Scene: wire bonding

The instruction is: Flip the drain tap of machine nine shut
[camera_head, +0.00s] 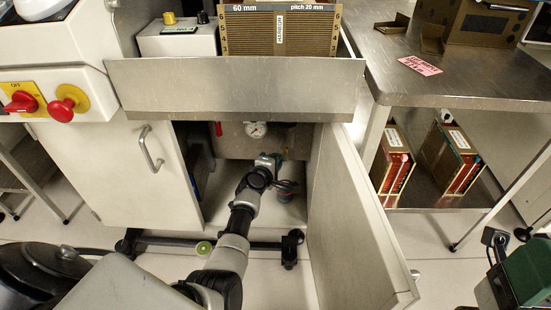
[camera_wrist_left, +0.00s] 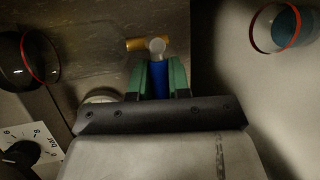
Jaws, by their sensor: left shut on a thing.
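In the left wrist view, the drain tap shows a brass-coloured pipe (camera_wrist_left: 134,44), a round grey end (camera_wrist_left: 156,45) and a blue lever (camera_wrist_left: 159,82). The green fingers of my left gripper (camera_wrist_left: 160,75) are shut on the blue lever, one on each side of it. In the head view, my left gripper (camera_head: 268,161) is inside the open cabinet under the machine, with its arm reaching in from below. The tap is too small and covered to make out there. My right gripper cannot be made out.
The cabinet door (camera_head: 352,225) stands open right of my arm. A pressure gauge (camera_head: 256,129) is above the gripper. A dark, red-banded round object (camera_head: 286,190) is beside it. A steel table (camera_head: 460,80) stands at the right.

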